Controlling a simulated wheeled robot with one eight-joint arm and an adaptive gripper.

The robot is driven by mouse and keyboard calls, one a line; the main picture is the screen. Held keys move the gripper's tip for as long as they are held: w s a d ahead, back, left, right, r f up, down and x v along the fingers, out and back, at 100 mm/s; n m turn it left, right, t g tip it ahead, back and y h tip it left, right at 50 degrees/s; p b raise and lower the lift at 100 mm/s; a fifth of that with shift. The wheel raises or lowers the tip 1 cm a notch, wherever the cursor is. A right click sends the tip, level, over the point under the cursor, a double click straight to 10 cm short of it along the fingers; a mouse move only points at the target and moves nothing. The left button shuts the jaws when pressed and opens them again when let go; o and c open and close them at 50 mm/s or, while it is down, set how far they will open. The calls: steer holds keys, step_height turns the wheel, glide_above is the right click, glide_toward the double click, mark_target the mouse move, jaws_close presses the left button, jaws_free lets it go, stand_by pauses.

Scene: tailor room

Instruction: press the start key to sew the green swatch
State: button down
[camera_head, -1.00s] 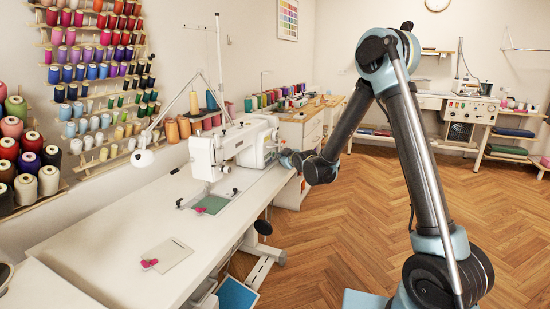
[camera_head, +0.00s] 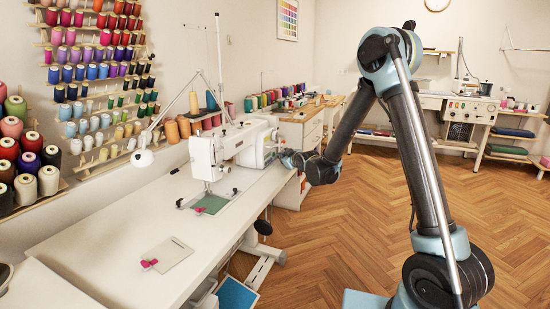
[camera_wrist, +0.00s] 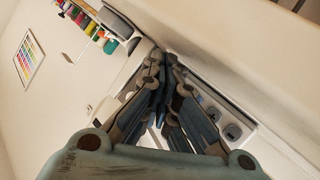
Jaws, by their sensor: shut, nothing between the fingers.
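The white sewing machine (camera_head: 228,146) stands on the long white table. The green swatch (camera_head: 211,204) lies flat on its bed below the needle area. My gripper (camera_head: 284,159) is at the machine's right end, very close to it; I cannot tell in the head view whether it touches. In the wrist view my gripper (camera_wrist: 164,62) has its fingers together and empty, pointing at a pale machine face. A grey panel with round keys (camera_wrist: 232,132) shows beside the fingers, partly hidden by them. I cannot tell which key is the start key.
A lamp (camera_head: 143,158) and thread spools stand behind the machine. The wooden floor (camera_head: 340,225) to the right is open.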

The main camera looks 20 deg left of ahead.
steer(key=shift+d, duration=0.15)
steer(key=shift+s+d, duration=0.15)
steer(key=shift+d, duration=1.3)
steer(key=shift+s+d, duration=0.1)
steer(key=shift+d, duration=1.3)
steer(key=s+d+r+m+g+h, duration=0.15)
steer(key=s+d, duration=0.25)
steer(key=d, duration=0.6)
steer(key=s+d+r+m+g+h, duration=0.1)
steer(key=s+d+r+m+h, duration=0.2)
steer(key=d, duration=0.7)
steer(key=s+d+r+m+g+h, duration=0.1)
steer(key=s+d+m, duration=0.1)
steer(key=s+d, duration=0.5)
steer(key=s+d+f+m+g+h, duration=0.2)
steer(key=s+d+f+m, duration=0.1)
steer(key=s+d, duration=0.8)
steer(key=s+d+f+m+g+h, duration=0.2)
steer(key=s+d, duration=0.8)
steer(key=s, duration=0.6)
step_height(320, 180, down, 3)
steer(key=shift+d+f+m+g, duration=0.1)
steer(key=shift+d+m+g, duration=0.4)
steer(key=shift+m, duration=0.65)
